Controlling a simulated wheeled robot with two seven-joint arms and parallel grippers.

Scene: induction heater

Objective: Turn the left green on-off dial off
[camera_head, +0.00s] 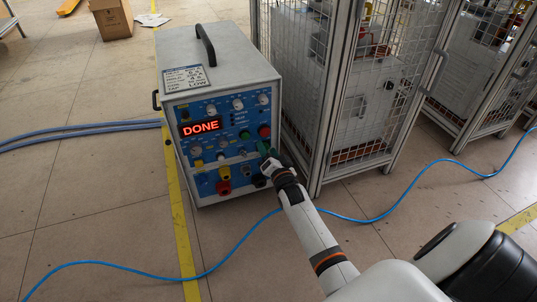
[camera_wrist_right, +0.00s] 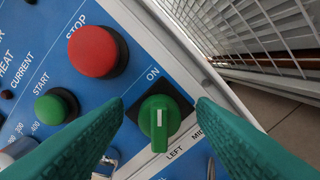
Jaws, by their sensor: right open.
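The green on-off dial (camera_wrist_right: 160,120) sits on a black square plate on the blue panel in the right wrist view. Its raised grip carries a white line that runs nearly upright in that picture. The word ON is printed above it and LEFT below it. My right gripper (camera_wrist_right: 162,105) is open, with one teal finger on each side of the dial; I cannot tell whether either touches it. In the head view my right gripper (camera_head: 266,152) is at the panel's right edge and largely hides the dial. My left gripper is not in view.
The induction heater (camera_head: 222,88) stands on the floor with a lit DONE display (camera_head: 201,127). A red stop button (camera_wrist_right: 97,52) and a green start button (camera_wrist_right: 56,107) are near the dial. A mesh cage (camera_head: 300,95) stands close on the right. A blue cable (camera_head: 400,197) crosses the floor.

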